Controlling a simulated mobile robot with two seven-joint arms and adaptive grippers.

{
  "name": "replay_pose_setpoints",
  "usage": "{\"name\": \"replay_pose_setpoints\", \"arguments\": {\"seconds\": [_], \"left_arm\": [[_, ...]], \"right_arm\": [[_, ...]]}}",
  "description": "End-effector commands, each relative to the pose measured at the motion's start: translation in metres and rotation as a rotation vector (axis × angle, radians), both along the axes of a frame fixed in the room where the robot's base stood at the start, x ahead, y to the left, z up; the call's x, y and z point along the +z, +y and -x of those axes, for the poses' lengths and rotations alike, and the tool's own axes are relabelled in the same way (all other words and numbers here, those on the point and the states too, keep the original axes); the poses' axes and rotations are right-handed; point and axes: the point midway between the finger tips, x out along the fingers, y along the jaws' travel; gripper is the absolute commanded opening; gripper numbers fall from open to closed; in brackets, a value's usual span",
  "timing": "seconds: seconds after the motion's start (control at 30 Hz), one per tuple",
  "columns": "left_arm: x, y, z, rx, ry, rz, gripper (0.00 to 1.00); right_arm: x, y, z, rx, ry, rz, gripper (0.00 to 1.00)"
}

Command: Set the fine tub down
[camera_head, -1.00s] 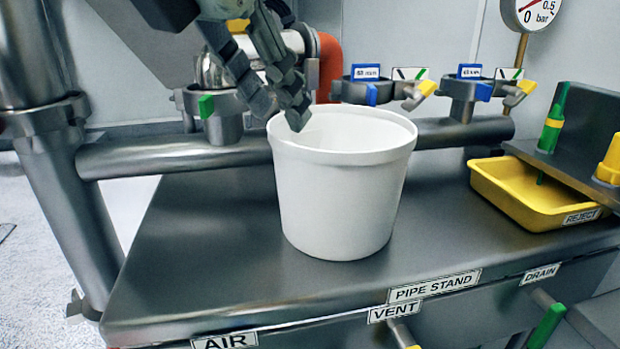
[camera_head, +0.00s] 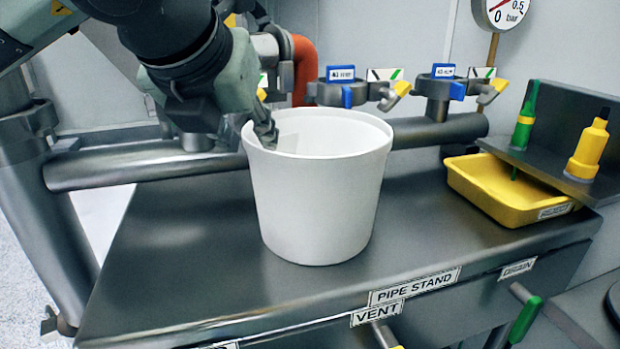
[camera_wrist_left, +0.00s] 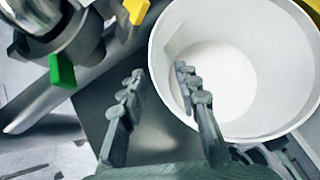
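A white, unlabelled tub (camera_head: 315,205) stands upright on the grey metal stand top (camera_head: 180,260). Its open mouth and pale inside also show in the left wrist view (camera_wrist_left: 235,75). I cannot tell whether powder covers its floor. My left gripper (camera_head: 250,132) is at the tub's left rim, partly hidden by its own arm. In the left wrist view, its fingers (camera_wrist_left: 160,72) are apart, one outside the wall and one over the inside of the tub. A gap shows between the outer finger and the wall. My right gripper is not in view.
A grey pipe (camera_head: 440,132) runs behind the tub, with blue and yellow valve handles above it. A yellow REJECT tray (camera_head: 510,205) is at the right, below a shelf with a green bottle (camera_head: 526,120) and a yellow bottle (camera_head: 588,148). The stand top is clear around the tub.

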Motion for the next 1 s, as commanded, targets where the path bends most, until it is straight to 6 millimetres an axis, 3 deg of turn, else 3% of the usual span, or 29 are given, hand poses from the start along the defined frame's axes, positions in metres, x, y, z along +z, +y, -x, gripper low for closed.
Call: {"name": "replay_pose_setpoints", "arguments": {"seconds": [0.2, 0.43, 0.7, 1.0], "left_arm": [[-0.017, -0.004, -0.018, -0.001, 0.001, -0.001, 0.32], [-0.018, -0.004, -0.019, -0.001, 0.000, 0.000, 0.32], [-0.018, -0.004, -0.018, -0.001, 0.000, 0.000, 0.00], [-0.018, -0.004, -0.018, -0.002, -0.001, 0.000, 0.00]], "right_arm": [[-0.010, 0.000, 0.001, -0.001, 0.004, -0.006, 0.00], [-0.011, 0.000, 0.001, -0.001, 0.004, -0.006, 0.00], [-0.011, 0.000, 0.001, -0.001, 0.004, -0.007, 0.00], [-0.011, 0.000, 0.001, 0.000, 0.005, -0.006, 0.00]]}}
